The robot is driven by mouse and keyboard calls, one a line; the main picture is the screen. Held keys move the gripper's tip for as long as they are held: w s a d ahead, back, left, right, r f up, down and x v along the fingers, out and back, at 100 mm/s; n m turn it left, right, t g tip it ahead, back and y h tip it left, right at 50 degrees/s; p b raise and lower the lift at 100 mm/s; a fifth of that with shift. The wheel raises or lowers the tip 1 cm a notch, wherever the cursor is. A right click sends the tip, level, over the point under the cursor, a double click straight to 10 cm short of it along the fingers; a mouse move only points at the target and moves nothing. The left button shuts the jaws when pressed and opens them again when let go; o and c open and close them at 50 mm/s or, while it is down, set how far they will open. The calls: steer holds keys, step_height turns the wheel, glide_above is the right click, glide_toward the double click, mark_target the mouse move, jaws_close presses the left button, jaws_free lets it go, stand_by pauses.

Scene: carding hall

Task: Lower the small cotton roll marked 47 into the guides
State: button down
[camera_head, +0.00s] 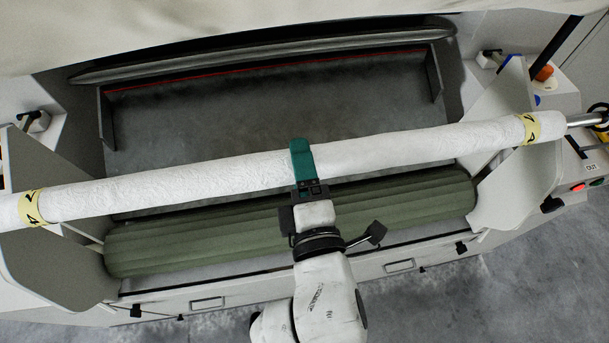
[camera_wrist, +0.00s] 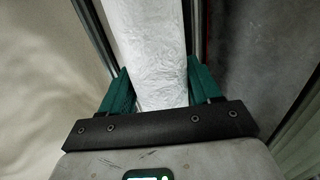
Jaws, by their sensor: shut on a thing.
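The white cotton roll (camera_head: 400,148) spans the machine from side to side, with a yellow marked band near each end. The left band (camera_head: 31,207) shows a 4 and part of another digit. My gripper (camera_head: 303,165) is shut around the roll near its middle, and its green fingers flank the roll (camera_wrist: 150,55) in the wrist view. The roll tilts in the picture, its right end higher. The grey guide plates, left (camera_head: 50,235) and right (camera_head: 515,185), stand at the sides. Whether the roll touches them I cannot tell. The roll's left tip is out of view.
A ribbed green roller (camera_head: 400,203) lies below the cotton roll, between the plates. Behind is an open grey bay (camera_head: 280,105) with a dark bar (camera_head: 270,60) across its back. Red and green buttons (camera_head: 583,187) sit on the right panel. A draped pale sheet (camera_head: 200,25) covers the top.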

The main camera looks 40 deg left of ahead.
steer(key=shift+x, duration=2.9)
steer(key=shift+r, duration=0.2)
steer(key=shift+b, duration=0.3)
step_height(320, 180, down, 6)
steer(key=b, duration=0.4)
step_height(320, 180, down, 6)
steer(key=b, duration=0.4)
steer(key=shift+b, duration=0.4)
step_height(320, 180, down, 6)
steer(key=b, duration=0.5)
stand_by(0.4)
steer(key=shift+f, duration=0.15)
